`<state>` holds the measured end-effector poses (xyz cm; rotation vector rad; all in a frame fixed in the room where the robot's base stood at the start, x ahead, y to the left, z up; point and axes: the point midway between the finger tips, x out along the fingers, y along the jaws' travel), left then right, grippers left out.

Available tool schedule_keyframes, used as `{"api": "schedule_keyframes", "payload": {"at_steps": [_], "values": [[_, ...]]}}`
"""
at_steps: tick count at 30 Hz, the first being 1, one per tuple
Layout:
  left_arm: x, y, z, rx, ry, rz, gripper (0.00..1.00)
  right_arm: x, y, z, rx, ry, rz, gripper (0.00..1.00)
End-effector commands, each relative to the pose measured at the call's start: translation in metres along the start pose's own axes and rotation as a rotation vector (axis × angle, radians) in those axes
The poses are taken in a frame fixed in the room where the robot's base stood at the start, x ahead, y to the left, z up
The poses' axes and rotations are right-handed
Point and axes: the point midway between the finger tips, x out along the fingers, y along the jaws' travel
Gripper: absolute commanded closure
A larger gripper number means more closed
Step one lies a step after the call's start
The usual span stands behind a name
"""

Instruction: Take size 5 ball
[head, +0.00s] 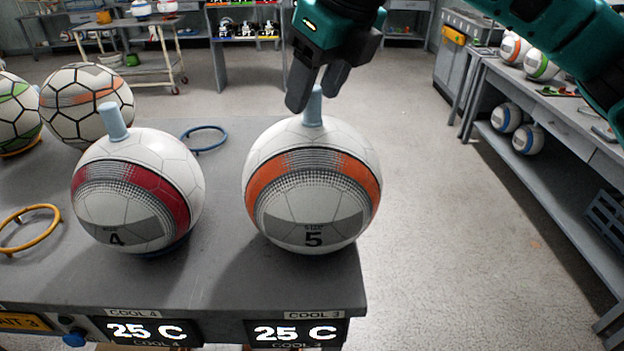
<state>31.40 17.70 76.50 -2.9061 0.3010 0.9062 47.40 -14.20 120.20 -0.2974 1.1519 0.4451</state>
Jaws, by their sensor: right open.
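The size 5 ball (312,195) is white with an orange band and stands at the right front of the grey table, above the COOL 3 display. A light blue peg (313,106) sticks up from its top. My right gripper (318,92) is right above this ball, its dark fingers pointing down at the peg. The fingers are open; one finger overlaps the view of the peg, and I cannot tell whether they touch it. My left gripper is not in view.
A size 4 ball (137,190) with a red band and its own peg stands to the left. Two more balls stand behind it, one of them (86,105) black-lined. A blue ring (203,139) and a yellow ring (29,229) lie on the table (225,270). Open floor lies to the right.

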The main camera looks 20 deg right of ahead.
Motion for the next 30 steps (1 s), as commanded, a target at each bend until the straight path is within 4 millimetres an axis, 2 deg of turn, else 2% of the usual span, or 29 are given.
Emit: {"api": "schedule_keyframes", "payload": {"at_steps": [3,6,13,30], "values": [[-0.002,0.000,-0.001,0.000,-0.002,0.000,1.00,0.016,-0.001,-0.001,0.000,0.003,0.001,0.43],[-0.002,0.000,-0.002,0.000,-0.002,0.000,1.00,0.024,-0.001,0.000,0.000,0.001,0.001,0.43],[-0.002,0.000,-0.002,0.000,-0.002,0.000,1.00,0.025,-0.001,0.000,0.000,0.000,0.001,0.43],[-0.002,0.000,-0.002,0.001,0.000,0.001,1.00,0.024,-0.001,0.000,0.000,0.000,0.001,0.97]]}}
